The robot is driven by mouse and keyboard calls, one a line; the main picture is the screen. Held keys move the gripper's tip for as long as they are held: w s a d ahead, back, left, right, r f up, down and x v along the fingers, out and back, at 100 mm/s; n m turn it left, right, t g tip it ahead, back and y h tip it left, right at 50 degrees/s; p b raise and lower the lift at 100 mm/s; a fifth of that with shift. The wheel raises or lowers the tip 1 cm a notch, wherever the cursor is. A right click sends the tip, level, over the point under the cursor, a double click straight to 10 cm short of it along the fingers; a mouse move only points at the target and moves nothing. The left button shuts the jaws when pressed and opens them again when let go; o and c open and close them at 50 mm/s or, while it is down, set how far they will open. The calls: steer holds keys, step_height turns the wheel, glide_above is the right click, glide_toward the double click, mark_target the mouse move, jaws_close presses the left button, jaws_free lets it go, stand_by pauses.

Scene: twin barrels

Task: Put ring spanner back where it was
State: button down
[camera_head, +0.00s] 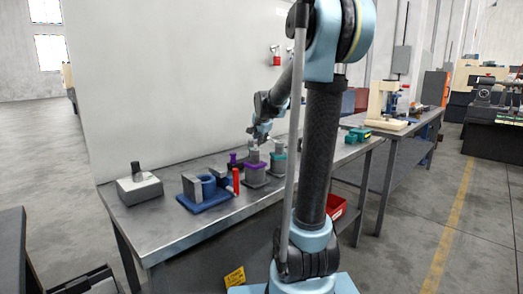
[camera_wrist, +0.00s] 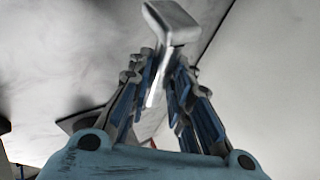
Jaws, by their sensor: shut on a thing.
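My gripper (camera_wrist: 165,75) is shut on a pale grey metal tool (camera_wrist: 173,20), taken to be the ring spanner. Its blocky end stands out beyond the fingertips in the wrist view, and a narrow shank runs down between the fingers. No ring shows clearly; part of the tool is hidden by the fingers. In the head view my gripper (camera_head: 260,132) is over the far side of the metal workbench (camera_head: 165,222), above and close to the grey and purple holders (camera_head: 254,176). The held tool is too small there to tell apart from the holders.
A grey box with a dark knob (camera_head: 140,188) and a blue fixture (camera_head: 207,198) stand at the left on the bench. A red cylinder (camera_head: 236,181) and a teal-topped holder (camera_head: 278,161) stand near my gripper. A white wall (camera_head: 180,80) closes off the back.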

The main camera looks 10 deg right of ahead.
steer(key=shift+f, duration=2.15)
steer(key=c, duration=1.7)
jaws_free()
steer(key=v, duration=1.2)
